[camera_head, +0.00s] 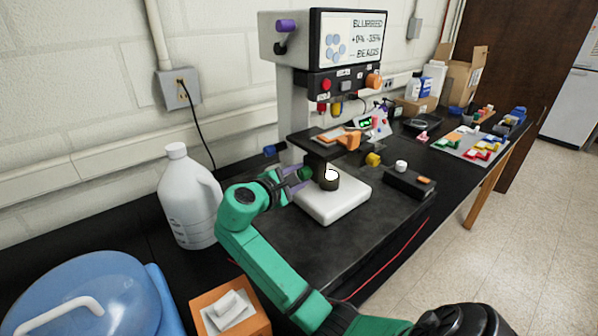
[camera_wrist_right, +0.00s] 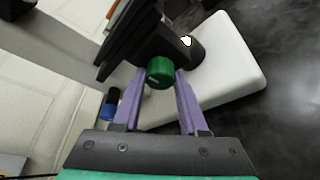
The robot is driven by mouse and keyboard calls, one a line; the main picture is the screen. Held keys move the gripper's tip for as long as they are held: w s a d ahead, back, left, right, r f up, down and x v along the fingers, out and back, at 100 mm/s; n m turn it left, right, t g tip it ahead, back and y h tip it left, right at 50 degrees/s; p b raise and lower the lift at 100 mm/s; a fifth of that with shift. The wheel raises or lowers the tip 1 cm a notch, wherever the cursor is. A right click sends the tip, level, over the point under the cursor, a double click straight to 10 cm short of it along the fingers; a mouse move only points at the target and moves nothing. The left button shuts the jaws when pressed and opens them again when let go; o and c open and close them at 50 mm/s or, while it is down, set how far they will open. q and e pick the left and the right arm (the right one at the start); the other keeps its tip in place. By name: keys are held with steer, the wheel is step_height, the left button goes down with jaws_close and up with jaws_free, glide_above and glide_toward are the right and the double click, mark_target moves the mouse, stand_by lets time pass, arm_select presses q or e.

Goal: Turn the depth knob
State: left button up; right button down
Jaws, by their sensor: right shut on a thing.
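A microscope-like machine with a screen (camera_head: 350,38) stands on the black bench and carries several coloured knobs. A green knob (camera_head: 305,173) sits low on its left side, by the dark stage (camera_head: 318,140) and above the white base (camera_head: 335,204). My right gripper (camera_head: 292,178) reaches it from the left and is shut on it. In the right wrist view, the green knob (camera_wrist_right: 160,72) lies between the tips of the two purple fingers (camera_wrist_right: 160,82). I see no label naming a depth knob. My left gripper is not in view.
A blue knob (camera_head: 270,151) is near my right wrist and a yellow knob (camera_head: 373,159) is right of the stage. A white jug (camera_head: 188,195) stands left of my arm. A black box (camera_head: 408,184) is right of the base.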

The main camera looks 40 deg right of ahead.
steer(key=n+p, duration=0.1)
steer(key=p, duration=0.2)
steer(key=n+g+p, duration=0.1)
steer(key=p, duration=0.3)
steer(key=r+n+g+y+p, duration=0.1)
steer(key=p, duration=0.3)
steer(key=shift+w+n, duration=0.1)
steer(key=shift+n, duration=0.3)
steer(key=shift+f+n+g+p, duration=0.15)
steer(key=shift+n+g+p, duration=0.15)
steer(key=shift+g+p, duration=0.15)
steer(key=shift+f+n+g, duration=0.15)
steer(key=shift+n+g, duration=0.1)
steer(key=shift+n, duration=0.25)
steer(key=shift+f+n+g, duration=0.1)
steer(key=shift+n+g, duration=0.3)
steer(key=shift+n, duration=0.1)
steer(key=shift+c, duration=2.2)
jaws_free()
